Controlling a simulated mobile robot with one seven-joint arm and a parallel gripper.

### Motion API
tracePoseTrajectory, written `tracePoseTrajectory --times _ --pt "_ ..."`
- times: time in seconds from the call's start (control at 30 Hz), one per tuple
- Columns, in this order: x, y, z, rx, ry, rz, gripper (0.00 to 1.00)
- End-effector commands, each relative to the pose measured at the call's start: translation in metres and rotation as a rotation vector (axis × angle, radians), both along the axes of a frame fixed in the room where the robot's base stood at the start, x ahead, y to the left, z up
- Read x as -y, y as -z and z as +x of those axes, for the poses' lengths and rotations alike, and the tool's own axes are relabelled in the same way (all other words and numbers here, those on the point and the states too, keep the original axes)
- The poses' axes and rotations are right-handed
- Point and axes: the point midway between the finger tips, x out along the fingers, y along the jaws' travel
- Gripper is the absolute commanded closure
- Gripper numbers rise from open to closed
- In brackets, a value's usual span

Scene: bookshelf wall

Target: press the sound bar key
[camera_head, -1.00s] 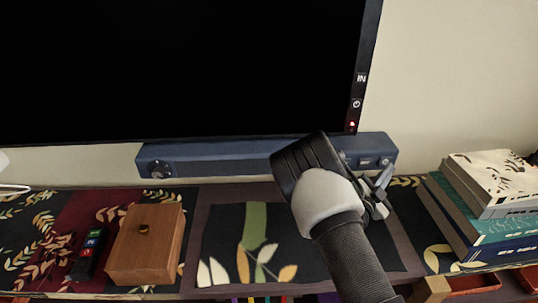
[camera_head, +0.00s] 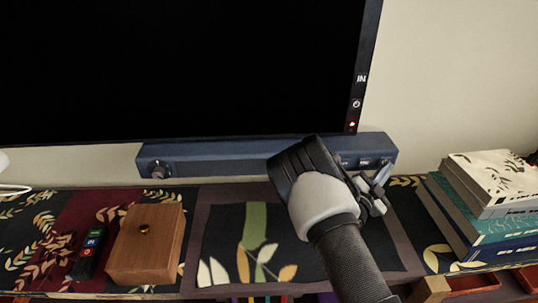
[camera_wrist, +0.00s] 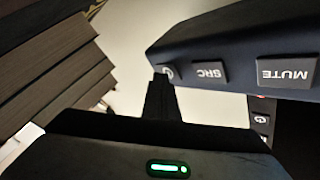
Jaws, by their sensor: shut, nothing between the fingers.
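The sound bar (camera_head: 225,154) is a long dark blue bar under the television, with a round knob (camera_head: 158,169) at its left end. Its right end carries a row of keys. In the wrist view, upside down, these are the MUTE key (camera_wrist: 287,72), the SRC key (camera_wrist: 209,72) and a small power-symbol key (camera_wrist: 168,72). My gripper (camera_head: 382,175) is shut and empty at the right end of the bar. In the wrist view its dark fingertips (camera_wrist: 160,78) overlap the lower edge of the power-symbol key. I cannot tell whether they touch it.
The television (camera_head: 180,70) stands above and behind the bar, with buttons down its right edge. A stack of books (camera_head: 480,215) lies to the right. A wooden box (camera_head: 146,245) and a small remote (camera_head: 90,254) lie at the left. The patterned cloth between is mostly clear.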

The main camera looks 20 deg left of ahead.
Motion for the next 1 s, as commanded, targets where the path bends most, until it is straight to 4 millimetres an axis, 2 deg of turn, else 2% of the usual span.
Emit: tracePoseTrajectory --times 0.27,1.0 --pt "-0.001 0.000 0.001 0.000 0.000 0.000 1.00" --pt "0.007 -0.001 -0.018 -0.002 0.000 -0.001 1.00"
